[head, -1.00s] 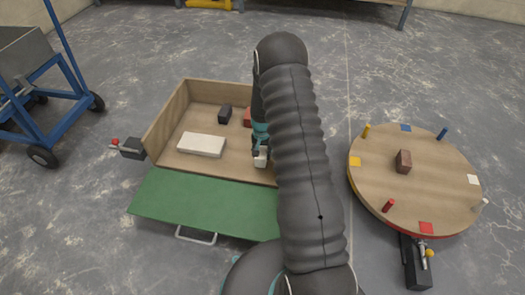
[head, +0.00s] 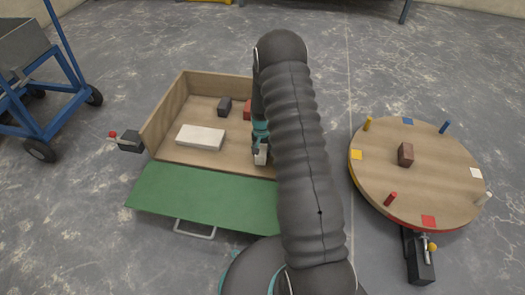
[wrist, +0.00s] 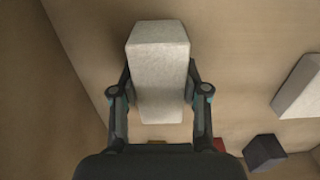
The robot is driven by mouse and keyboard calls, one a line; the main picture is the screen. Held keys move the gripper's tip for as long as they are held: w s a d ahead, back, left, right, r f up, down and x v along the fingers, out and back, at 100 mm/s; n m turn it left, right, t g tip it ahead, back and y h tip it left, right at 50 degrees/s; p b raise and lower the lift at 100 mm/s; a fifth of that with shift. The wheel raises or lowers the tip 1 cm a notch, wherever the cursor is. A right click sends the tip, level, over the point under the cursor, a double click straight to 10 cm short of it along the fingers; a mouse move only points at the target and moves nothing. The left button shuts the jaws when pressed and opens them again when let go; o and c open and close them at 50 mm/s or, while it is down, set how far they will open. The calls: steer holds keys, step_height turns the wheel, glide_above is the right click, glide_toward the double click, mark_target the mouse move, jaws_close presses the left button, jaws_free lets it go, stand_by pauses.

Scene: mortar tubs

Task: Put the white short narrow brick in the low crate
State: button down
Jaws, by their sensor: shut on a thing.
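A white brick (wrist: 158,75) is held between the two fingers of my gripper (wrist: 158,88), which is shut on it. The brick's long side points away from the palm in the wrist view. In the head view my gripper (head: 261,148) is over the right part of a wooden box (head: 165,118) with a green flap (head: 200,198) folded down at its front. Only a small end of the held brick (head: 261,158) shows there; my arm hides the box's right side. No separate low crate is seen, and I cannot tell whether this box is it.
In the box lie a larger white brick (head: 200,138), a dark brick (head: 225,106) and a partly hidden red brick (head: 247,110). A round wooden turntable (head: 440,180) with pegs and a brown brick (head: 405,154) stands right. A blue trolley (head: 60,110) stands left.

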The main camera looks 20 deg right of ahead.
steer(key=shift+f, duration=0.3)
steer(key=shift+c, duration=2.4)
jaws_free()
step_height(320, 180, up, 12)
